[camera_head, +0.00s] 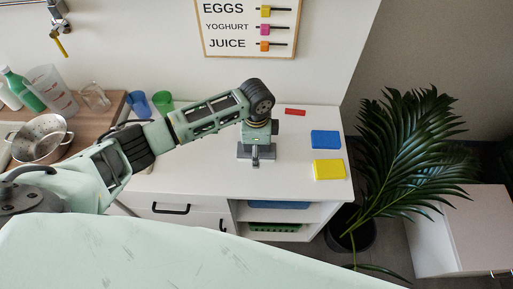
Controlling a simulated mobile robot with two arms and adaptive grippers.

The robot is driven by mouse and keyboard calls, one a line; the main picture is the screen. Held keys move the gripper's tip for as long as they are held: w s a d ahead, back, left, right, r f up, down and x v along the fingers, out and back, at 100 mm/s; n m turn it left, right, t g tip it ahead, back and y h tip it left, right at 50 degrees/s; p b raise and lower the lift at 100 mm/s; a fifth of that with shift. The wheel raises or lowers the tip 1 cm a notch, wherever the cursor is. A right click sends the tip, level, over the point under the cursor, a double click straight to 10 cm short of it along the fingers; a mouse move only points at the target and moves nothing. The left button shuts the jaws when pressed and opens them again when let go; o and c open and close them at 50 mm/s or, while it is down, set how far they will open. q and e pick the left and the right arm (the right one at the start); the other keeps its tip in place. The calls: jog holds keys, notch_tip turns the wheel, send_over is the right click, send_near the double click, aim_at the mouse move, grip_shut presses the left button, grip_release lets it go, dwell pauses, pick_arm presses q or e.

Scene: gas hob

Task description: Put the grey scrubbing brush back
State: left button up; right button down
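My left arm reaches in from the left over the white counter (200,179). My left gripper (256,160) points down at the counter, left of the coloured blocks. Its fingertips are small and dark from this angle, so I cannot tell whether they are open or shut, or whether they hold anything. I cannot make out the grey scrubbing brush as a separate thing; grey parts at the gripper's tip blend together. My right gripper is not in view.
Red (295,112), blue (326,140) and yellow (329,169) blocks lie on the counter's right. A colander (38,139), a glass (95,97) and blue (139,104) and green (163,102) cups stand left. A plant (415,150) stands beyond the right edge.

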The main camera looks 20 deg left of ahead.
pick_arm(q)
jog(key=shift+c, duration=1.1)
jog(key=c, duration=1.2)
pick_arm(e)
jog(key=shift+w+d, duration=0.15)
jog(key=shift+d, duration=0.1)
pick_arm(q)
jog(key=shift+r, duration=0.2)
jog(key=shift+c, duration=0.3)
